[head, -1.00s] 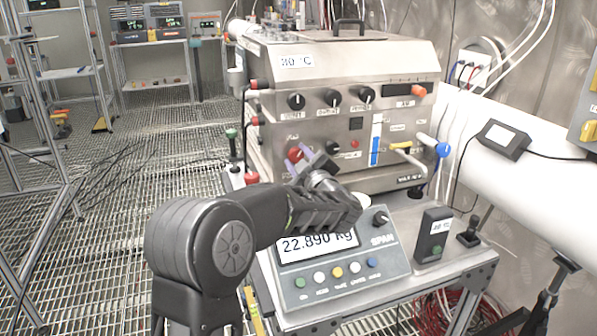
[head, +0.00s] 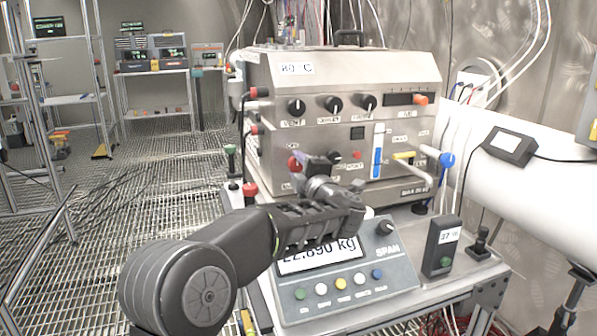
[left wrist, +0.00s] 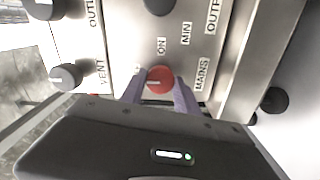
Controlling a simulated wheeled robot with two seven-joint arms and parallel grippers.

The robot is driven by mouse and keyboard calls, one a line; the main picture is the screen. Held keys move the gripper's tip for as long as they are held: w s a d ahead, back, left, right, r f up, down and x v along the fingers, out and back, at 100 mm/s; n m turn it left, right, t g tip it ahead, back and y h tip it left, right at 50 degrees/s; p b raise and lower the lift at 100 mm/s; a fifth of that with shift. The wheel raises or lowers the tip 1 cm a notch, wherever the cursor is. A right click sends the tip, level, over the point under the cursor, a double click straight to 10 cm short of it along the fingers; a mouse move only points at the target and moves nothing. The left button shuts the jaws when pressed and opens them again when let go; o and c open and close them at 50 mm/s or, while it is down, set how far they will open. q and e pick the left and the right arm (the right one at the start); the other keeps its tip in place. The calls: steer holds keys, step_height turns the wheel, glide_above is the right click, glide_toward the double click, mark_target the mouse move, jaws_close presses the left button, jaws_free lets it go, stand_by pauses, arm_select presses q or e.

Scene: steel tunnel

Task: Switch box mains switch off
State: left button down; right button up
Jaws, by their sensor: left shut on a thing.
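The steel switch box (head: 395,80) stands on the bench, with a row of black knobs on its upper front. The mains switch is a red knob (head: 294,163) low on the left of its front; it also shows in the left wrist view (left wrist: 160,77), beside the labels MAINS and ON. My left gripper (head: 304,164) reaches the box front. In the left wrist view its two purple fingers (left wrist: 160,92) sit on either side of the red knob, shut on it. A white mark shows on the knob. My right gripper is not in view.
A scale (head: 345,292) with a display and coloured buttons lies under my left arm. A small dark meter (head: 441,246) stands to its right. A blue-ended lever (head: 447,160) sticks out from the box's right. Grating floor (head: 120,220) lies open at left.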

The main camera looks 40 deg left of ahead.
arm_select(q)
steer(key=c, duration=0.9)
jaws_free()
steer(key=shift+d, duration=0.15)
steer(key=v, duration=0.7)
steer(key=shift+s+d, duration=0.25)
steer(key=shift+r, duration=0.1)
